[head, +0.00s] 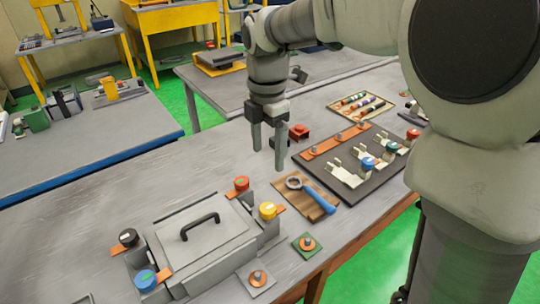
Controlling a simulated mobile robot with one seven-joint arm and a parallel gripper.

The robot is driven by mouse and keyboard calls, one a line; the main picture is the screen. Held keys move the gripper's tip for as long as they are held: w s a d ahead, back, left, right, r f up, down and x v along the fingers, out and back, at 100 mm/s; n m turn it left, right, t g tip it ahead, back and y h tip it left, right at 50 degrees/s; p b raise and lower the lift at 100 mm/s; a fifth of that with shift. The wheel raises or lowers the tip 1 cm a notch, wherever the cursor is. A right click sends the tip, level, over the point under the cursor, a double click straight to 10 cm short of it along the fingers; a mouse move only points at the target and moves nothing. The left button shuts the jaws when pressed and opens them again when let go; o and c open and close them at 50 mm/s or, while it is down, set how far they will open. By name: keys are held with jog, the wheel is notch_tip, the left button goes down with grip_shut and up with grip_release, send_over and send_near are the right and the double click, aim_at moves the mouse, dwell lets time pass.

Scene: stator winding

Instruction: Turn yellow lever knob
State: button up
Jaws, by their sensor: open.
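The yellow lever knob (267,210) is at the right corner of a grey metal box (207,240) with a black handle, on the near table. It has an orange tab beside it. My gripper (279,160) points down, with its two fingers apart and nothing between them. It hangs behind and slightly right of the yellow knob, well apart from it in the picture. Its exact height over the table is hard to tell.
A red knob (241,184), a black knob (128,237) and a blue knob (146,280) are on the same box. A wooden board with a blue-handled tool (319,198) lies right of it.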

aim_at(268, 208)
notch_tip(268, 208, down, 17)
jog(key=shift+f+b, duration=0.1)
jog(key=shift+b, duration=0.7)
grip_shut()
